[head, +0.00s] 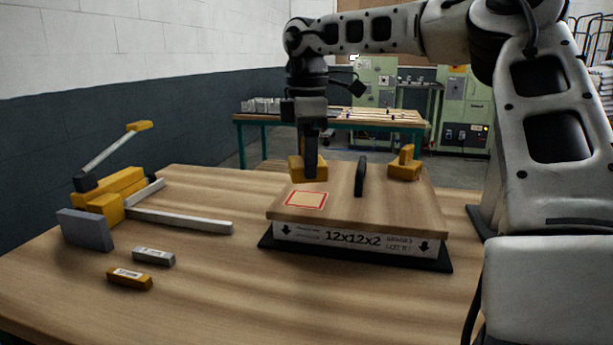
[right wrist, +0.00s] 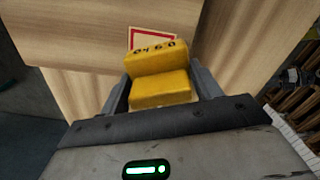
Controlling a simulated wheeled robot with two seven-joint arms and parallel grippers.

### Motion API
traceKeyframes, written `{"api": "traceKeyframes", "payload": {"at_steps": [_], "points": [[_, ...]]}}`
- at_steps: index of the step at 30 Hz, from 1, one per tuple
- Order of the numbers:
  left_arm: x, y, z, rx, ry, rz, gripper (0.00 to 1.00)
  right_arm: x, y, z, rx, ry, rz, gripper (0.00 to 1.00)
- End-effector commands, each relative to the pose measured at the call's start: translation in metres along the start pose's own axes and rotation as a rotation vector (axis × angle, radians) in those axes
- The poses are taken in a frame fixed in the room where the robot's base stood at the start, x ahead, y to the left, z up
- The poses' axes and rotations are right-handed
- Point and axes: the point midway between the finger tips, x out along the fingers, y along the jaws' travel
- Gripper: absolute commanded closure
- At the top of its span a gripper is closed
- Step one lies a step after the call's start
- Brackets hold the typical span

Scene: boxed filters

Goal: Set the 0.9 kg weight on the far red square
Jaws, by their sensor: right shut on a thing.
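The yellow stepped weight (right wrist: 158,82) has dark writing that looks like 0.9 kg. My right gripper (head: 311,170) is shut on it; the same weight shows in the head view (head: 295,170) over the back left part of a wooden board (head: 390,210). I cannot tell whether it touches the board. A red-outlined square (head: 306,199) lies bare on the board, in front of the held weight. A red-edged square (right wrist: 152,36) shows in the right wrist view, partly hidden by the weight. My left gripper is not in view.
The board rests on a box marked 12x12x2 (head: 352,240). Another yellow weight (head: 404,168) stands at the board's back right, and a dark upright piece (head: 361,176) is between. A yellow lever tool (head: 110,195) and two small bars (head: 153,256) (head: 129,279) lie left.

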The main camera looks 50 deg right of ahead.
Motion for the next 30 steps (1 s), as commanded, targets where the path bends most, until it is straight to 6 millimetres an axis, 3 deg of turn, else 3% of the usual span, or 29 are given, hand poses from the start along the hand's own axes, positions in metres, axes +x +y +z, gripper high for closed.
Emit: {"api": "traceKeyframes", "payload": {"at_steps": [10, 18, 29, 30], "points": [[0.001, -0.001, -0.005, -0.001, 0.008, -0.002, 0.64, 0.018, 0.017, 0.001, 0.0, 0.003, 0.004, 0.91], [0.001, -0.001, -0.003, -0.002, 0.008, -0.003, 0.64, 0.048, 0.017, 0.001, -0.001, 0.003, 0.003, 0.91], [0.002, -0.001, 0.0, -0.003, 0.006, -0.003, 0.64, 0.052, 0.018, 0.001, -0.001, 0.003, 0.005, 0.91], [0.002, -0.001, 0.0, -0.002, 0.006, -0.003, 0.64, 0.054, 0.017, 0.002, -0.001, 0.0, 0.001, 0.34]]}}
